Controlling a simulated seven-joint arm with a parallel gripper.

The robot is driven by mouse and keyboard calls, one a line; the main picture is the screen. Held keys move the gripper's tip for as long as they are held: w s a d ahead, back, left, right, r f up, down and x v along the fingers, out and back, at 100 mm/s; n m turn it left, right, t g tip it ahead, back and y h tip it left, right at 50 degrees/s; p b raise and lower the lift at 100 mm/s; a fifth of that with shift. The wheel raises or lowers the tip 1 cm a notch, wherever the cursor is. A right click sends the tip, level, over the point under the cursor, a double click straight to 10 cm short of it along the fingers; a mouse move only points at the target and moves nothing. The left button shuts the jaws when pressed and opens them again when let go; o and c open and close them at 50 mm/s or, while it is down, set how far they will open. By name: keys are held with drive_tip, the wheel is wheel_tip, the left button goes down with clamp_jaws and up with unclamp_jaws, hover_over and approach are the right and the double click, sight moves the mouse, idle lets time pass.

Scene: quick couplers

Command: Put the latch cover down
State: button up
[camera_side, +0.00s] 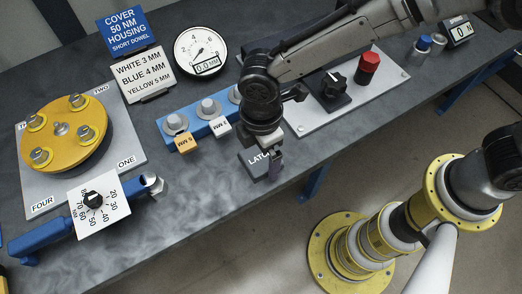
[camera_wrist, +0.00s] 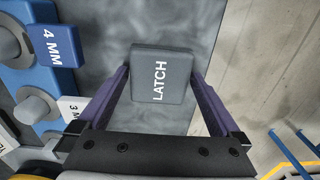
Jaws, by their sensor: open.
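The latch cover (camera_side: 254,163) is a dark grey block with white lettering, near the front edge of the bench. In the wrist view the latch cover (camera_wrist: 163,75) lies flat-side up with "LATCH" readable, between the two purple fingers. My gripper (camera_side: 268,158) points down over it, partly hiding it in the side view. In the wrist view my gripper (camera_wrist: 160,95) is open, with a finger on each side of the cover. The cover appears to be at the bench surface, but its underside is hidden.
A blue rack (camera_side: 200,118) with grey knobs and size tags stands just left of my gripper. A grey panel (camera_side: 312,127) with a black knob and a red button lies to the right. The bench front edge is close. Bare bench (camera_side: 200,190) lies left of the cover.

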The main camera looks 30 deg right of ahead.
sight(261, 156)
wheel_tip(261, 156, up, 12)
drive_tip(key=shift+r, duration=0.2)
idle(0.4)
drive_tip(key=d+r+m+t+y, duration=0.1)
drive_tip(key=d+r+m, duration=0.3)
drive_tip(key=d, duration=0.5)
drive_tip(key=d+r+m+t, duration=0.1)
drive_tip(key=d+r+m, duration=0.35)
drive_tip(key=d, duration=0.45)
drive_tip(key=s+d+f+m+t+h, duration=0.1)
drive_tip(key=s+d+m+t, duration=0.2)
drive_tip(key=s+d+m, duration=0.6)
drive_tip(key=s+d, duration=0.3)
drive_tip(key=d, duration=0.3)
drive_tip(key=shift+f+t, duration=0.15)
drive_tip(key=shift+t, duration=0.15)
